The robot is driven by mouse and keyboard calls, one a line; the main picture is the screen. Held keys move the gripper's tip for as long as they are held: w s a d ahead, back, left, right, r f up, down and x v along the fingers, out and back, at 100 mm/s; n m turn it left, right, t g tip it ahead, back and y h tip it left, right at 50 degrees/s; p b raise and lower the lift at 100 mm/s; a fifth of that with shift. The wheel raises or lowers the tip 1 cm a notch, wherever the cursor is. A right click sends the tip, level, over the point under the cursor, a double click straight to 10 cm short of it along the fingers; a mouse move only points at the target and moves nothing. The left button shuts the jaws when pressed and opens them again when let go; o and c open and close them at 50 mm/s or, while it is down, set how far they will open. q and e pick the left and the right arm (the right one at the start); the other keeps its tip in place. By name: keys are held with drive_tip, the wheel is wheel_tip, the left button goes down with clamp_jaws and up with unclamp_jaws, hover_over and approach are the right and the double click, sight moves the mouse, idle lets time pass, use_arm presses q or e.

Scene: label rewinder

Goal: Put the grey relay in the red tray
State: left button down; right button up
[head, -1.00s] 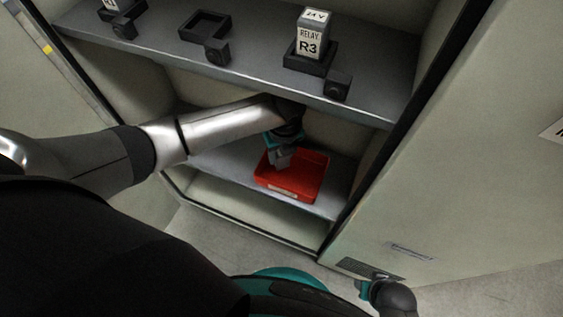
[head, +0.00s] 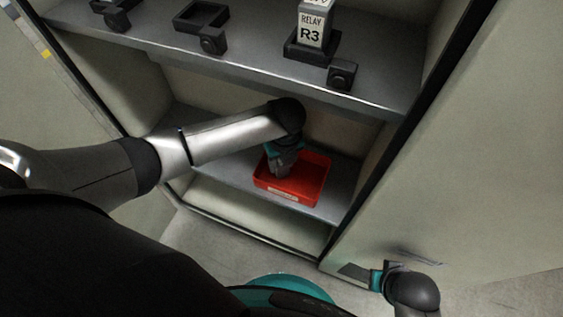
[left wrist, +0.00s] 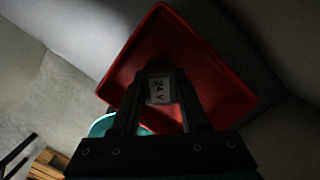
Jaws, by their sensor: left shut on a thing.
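The red tray (head: 318,180) sits on the lower shelf inside the cabinet; its floor and walls also fill the middle of the left wrist view (left wrist: 215,75). My left gripper (head: 279,170) reaches down over the left part of the tray. In the left wrist view its fingers are shut on the relay (left wrist: 159,91), whose end bears a white "24 V" label; the rest of its body is dark. The tray lies beyond the relay, and I cannot tell whether the relay touches its floor. My right gripper (head: 357,271) is at the lower right, away from the cabinet, its fingers unclear.
The upper shelf (head: 255,65) overhangs my left arm. It holds a relay marked R3 (head: 313,28) in a black socket, an empty black socket (head: 201,17), and another socket (head: 112,16) cut off by the frame. The cabinet side wall stands close right of the tray.

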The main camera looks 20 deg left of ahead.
use_arm(q)
drive_tip(key=shift+f, duration=0.1)
drive_tip(key=shift+c, duration=2.1)
unclamp_jaws()
use_arm(e)
drive_tip(key=shift+r, duration=0.1)
use_arm(q)
drive_tip(key=shift+r, duration=0.25)
drive_tip(key=r+p, duration=0.2)
drive_tip(key=r, duration=0.1)
drive_tip(key=r+p, duration=0.1)
drive_tip(key=r, duration=0.1)
drive_tip(key=shift+s+d, duration=0.2)
drive_tip(key=shift+d, duration=0.05)
drive_tip(key=shift+s+d+r+p, duration=0.15)
drive_tip(key=shift+r+p, duration=0.5)
drive_tip(key=shift+r, duration=0.45)
use_arm(e)
drive_tip(key=s+d+f, duration=0.2)
drive_tip(key=s+f, duration=0.2)
drive_tip(key=f, duration=0.4)
drive_tip(key=shift+s+d+g, duration=0.15)
drive_tip(key=shift+d+g, duration=0.05)
drive_tip(key=shift+g, duration=0.2)
